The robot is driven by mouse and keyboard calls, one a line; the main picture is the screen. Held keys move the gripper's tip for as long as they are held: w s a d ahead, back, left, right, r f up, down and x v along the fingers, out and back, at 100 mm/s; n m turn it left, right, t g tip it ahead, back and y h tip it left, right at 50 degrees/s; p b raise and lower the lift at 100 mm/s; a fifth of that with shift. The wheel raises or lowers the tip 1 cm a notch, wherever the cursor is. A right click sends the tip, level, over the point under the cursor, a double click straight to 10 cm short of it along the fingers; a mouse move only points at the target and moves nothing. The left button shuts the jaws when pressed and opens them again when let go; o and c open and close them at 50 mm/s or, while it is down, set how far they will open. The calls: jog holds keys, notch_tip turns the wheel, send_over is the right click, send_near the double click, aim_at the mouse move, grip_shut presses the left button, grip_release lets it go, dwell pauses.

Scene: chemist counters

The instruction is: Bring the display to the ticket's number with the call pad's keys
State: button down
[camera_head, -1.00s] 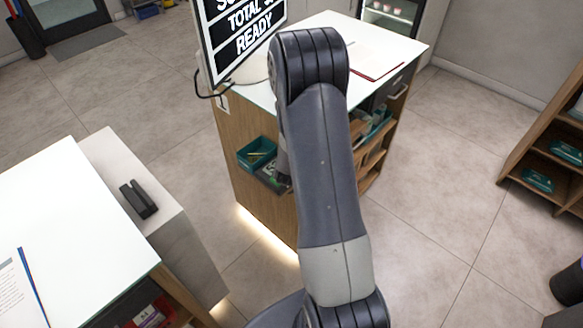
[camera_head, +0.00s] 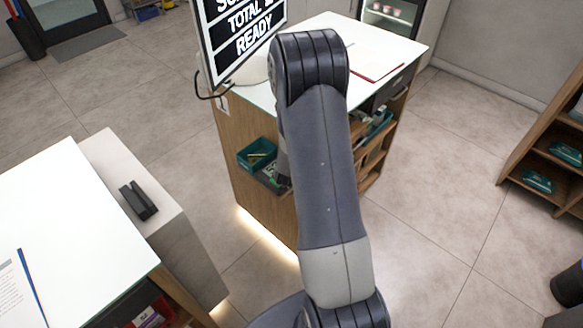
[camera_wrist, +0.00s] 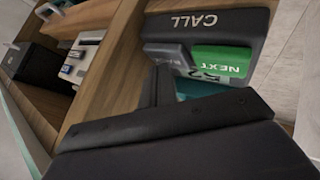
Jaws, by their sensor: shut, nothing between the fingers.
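The call pad (camera_wrist: 250,25) is a dark panel marked CALL in the wrist view, on the wooden counter. It has a green NEXT key (camera_wrist: 222,60) and a grey key (camera_wrist: 168,50) beside it. Below the NEXT key a small label or readout, partly hidden, seems to show 52. My gripper (camera_wrist: 160,84) is shut and empty, its dark fingers close to the grey key; I cannot tell whether they touch. I cannot make out a ticket.
The wooden counter (camera_head: 228,165) carries the sign and a red-edged sheet (camera_head: 378,64). A white counter (camera_head: 60,200) stands at left, shelves (camera_head: 545,165) at right.

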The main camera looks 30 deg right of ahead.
jog(key=shift+r+p, duration=0.35)
jog(key=shift+r, duration=0.3)
jog(key=shift+r, duration=0.1)
notch_tip(320, 180, up, 5)
jog(key=p, duration=0.4)
jog(key=shift+p, duration=0.3)
jog(key=shift+s, duration=0.1)
